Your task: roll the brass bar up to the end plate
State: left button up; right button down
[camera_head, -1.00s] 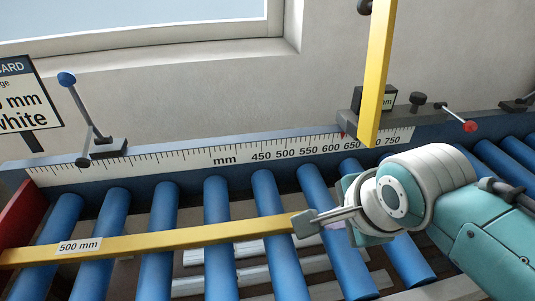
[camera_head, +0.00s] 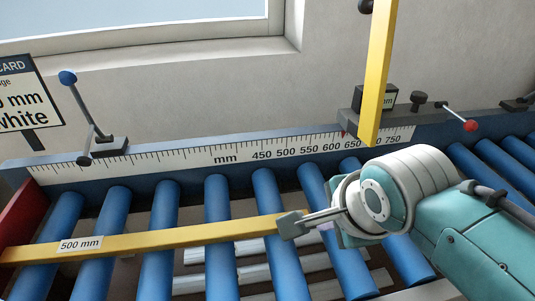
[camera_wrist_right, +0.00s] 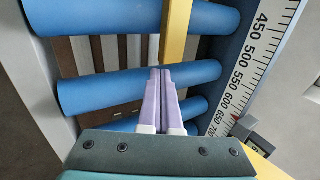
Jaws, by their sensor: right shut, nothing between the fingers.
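The brass bar (camera_head: 180,237), yellow and labelled 500 mm, lies across the blue rollers. In the right wrist view the bar (camera_wrist_right: 178,30) runs away from the fingertips. The red end plate (camera_head: 22,215) stands at the far left. The bar's left end reaches the picture's edge by the plate, and I cannot tell whether they touch. My right gripper (camera_head: 290,225) is shut and empty, its tips at the bar's right end. In the right wrist view its lilac fingers (camera_wrist_right: 165,73) are together, against or very near that end. My left gripper is not in view.
A millimetre scale (camera_head: 230,152) runs along the blue rear rail. Another yellow bar (camera_head: 378,75) hangs in front of a dark stop block with a red-knobbed lever (camera_head: 470,125). A blue-knobbed lever (camera_head: 68,78) and a sign (camera_head: 28,97) stand at the back left.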

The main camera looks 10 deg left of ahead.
jog(key=shift+s+a, duration=0.15)
jog(key=shift+a, duration=0.25)
dwell(0.4)
jog(key=shift+d, duration=0.15)
jog(key=shift+w+d, duration=0.25)
jog(key=shift+d, duration=0.35)
notch_tip(320, 180, up, 6)
jog(key=p, duration=0.7)
jog(key=shift+r, duration=0.25)
